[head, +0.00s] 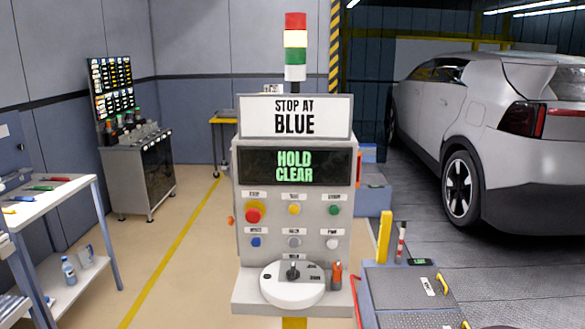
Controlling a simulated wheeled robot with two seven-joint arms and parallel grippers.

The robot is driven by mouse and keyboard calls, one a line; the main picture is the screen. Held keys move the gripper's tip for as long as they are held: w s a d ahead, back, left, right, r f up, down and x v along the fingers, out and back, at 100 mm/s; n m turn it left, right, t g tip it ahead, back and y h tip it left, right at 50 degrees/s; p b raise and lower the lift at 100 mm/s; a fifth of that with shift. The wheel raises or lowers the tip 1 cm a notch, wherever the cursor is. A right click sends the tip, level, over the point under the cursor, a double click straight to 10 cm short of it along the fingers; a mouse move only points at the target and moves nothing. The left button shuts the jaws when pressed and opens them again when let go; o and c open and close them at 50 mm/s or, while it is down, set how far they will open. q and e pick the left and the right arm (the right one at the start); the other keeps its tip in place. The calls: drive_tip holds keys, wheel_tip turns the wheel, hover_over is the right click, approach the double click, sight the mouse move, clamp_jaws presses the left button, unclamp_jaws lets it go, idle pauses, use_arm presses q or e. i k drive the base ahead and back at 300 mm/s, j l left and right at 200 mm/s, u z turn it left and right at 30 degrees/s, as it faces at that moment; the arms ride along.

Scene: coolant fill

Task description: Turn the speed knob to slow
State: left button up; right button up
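A grey control console (243,225) stands in the middle of the head view. A black knob (292,270) sits on a round white dial (291,290) on its lower ledge, with small markings around it that I cannot read clearly. A smaller grey round control (294,242) is on the panel above. I cannot tell from the tiny labels which control is the speed knob. The screen (294,166) reads "HOLD CLEAR" and the sign above (295,117) reads "STOP AT BLUE". Neither of my grippers is in view.
The panel has a red stop button (254,212) and several coloured buttons. An orange-topped item (337,274) stands right of the dial. A white table (60,190) is at left, a bottle cabinet (140,170) behind it, and a silver car (500,130) at right.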

sight(225, 170)
drive_tip(key=j+z, duration=0.25)
drive_tip(key=j, duration=0.55)
drive_tip(key=j+z, duration=0.25)
drive_tip(key=j, duration=0.55)
drive_tip(key=k+j+z, duration=0.2)
drive_tip(key=j, duration=0.55)
drive_tip(key=i+j, duration=0.05)
drive_tip(key=i, duration=0.1)
